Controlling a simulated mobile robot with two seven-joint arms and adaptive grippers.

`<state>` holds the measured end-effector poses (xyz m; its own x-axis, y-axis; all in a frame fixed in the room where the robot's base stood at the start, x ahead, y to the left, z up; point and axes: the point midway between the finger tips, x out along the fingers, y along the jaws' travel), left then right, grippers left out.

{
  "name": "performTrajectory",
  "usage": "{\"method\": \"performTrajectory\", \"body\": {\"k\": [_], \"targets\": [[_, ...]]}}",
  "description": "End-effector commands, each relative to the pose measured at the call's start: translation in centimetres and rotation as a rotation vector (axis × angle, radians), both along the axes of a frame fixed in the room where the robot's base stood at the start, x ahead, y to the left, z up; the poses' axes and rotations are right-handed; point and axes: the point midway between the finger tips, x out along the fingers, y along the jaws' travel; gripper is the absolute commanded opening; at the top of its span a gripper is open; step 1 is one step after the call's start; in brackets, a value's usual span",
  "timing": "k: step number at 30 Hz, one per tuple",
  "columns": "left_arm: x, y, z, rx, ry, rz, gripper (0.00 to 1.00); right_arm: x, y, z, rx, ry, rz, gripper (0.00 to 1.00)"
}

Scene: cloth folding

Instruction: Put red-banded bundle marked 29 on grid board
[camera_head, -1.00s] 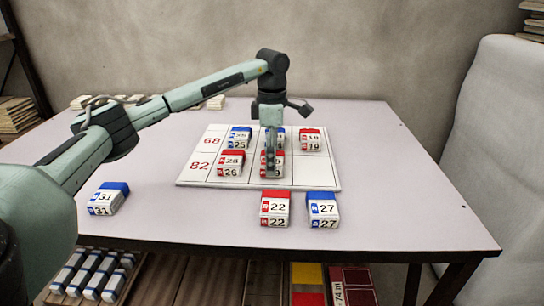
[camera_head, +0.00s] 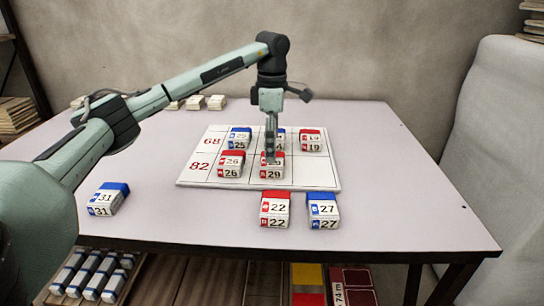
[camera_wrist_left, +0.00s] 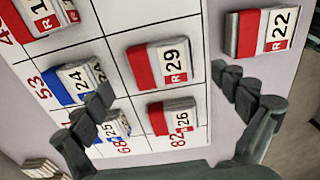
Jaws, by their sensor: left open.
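The red-banded bundle marked 29 (camera_head: 272,171) sits on the grid board (camera_head: 322,184), in the front row beside the bundle marked 26. It also shows in the left wrist view (camera_wrist_left: 160,64), lying flat within a cell. My left gripper (camera_head: 270,157) is above it, apart from it. In the left wrist view my left gripper (camera_wrist_left: 165,98) has its fingers spread wide with nothing between them. In the head view the gripper hides part of the 29 bundle's top and part of the blue-banded bundle marked 24 behind it. My right gripper is not in view.
Also on the board are bundles 26 (camera_head: 231,165), 25 (camera_head: 238,139), 24 (camera_wrist_left: 82,82) and 19 (camera_head: 311,140). Bundles 22 (camera_head: 275,209) and 27 (camera_head: 322,211) stand in front of the board; 31 (camera_head: 108,199) is at the left. The table's right side is clear.

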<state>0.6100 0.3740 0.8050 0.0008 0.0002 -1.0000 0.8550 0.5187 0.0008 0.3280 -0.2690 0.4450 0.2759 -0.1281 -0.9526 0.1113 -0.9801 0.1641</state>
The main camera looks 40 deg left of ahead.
Motion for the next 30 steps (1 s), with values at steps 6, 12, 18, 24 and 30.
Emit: {"method": "performTrajectory", "body": {"k": [6, 12, 18, 24, 30], "targets": [[0.1, -0.1, 5.0, -0.001, -0.004, -0.001, 0.97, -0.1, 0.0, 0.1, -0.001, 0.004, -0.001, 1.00], [0.1, 0.0, 7.7, -0.001, -0.003, 0.000, 0.97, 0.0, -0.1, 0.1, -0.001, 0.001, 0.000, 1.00], [0.0, 0.0, 8.5, -0.001, 0.001, 0.000, 0.97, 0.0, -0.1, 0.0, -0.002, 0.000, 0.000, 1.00], [0.0, 0.0, 8.5, -0.001, 0.001, 0.000, 0.97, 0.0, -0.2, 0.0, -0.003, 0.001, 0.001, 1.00], [0.0, 0.0, 8.4, 0.000, 0.000, 0.000, 0.97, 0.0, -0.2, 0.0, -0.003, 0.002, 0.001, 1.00]]}}
